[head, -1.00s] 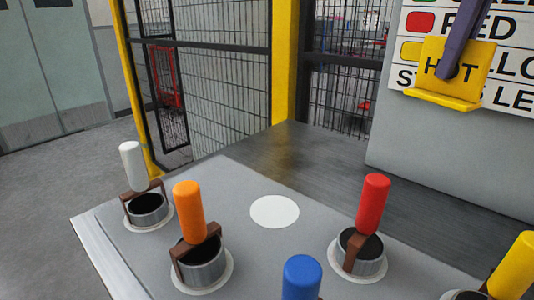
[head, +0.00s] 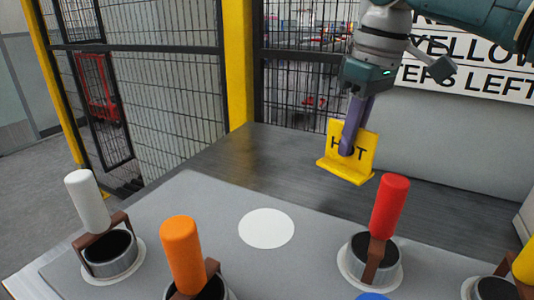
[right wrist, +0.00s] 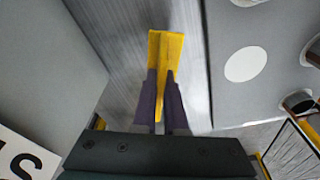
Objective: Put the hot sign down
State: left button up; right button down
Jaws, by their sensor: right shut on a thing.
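The hot sign (head: 367,148) is a yellow L-shaped plate with black letters. In the head view it hangs upright in my right gripper (head: 350,140), above the dark metal bench (head: 270,157). My right gripper has purple fingers, shut on the sign from above. In the right wrist view, the sign (right wrist: 165,55) shows edge-on between the two fingers (right wrist: 160,105), with the bench below. The sign seems to be clear of the bench, but the gap is hard to judge. My left gripper is not in view.
A grey panel in front holds metal cups with a white handle (head: 88,200), an orange handle (head: 183,255) and a red handle (head: 389,206), among others. A white disc (head: 266,229) lies flat between them. A wall with a lettered board (head: 470,70) stands behind. The bench's left part is clear.

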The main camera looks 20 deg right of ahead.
aim_at(346, 165)
notch_tip(346, 165, down, 4)
jog(key=shift+f+b, duration=0.25)
jog(key=shift+b, duration=0.2)
jog(key=shift+w+f, duration=0.1)
jog(key=shift+f, duration=0.3)
jog(key=shift+f, duration=0.1)
jog(key=c, duration=1)
grip_release()
jog(key=r, duration=0.3)
jog(key=s+r+p, duration=0.1)
jog(key=r, duration=0.3)
jog(key=r+p, duration=0.1)
jog(key=r, duration=0.3)
jog(key=shift+s+d+r, duration=0.15)
jog(key=shift+s+d, duration=0.1)
jog(key=shift+s, duration=0.05)
jog(key=shift+r, duration=0.4)
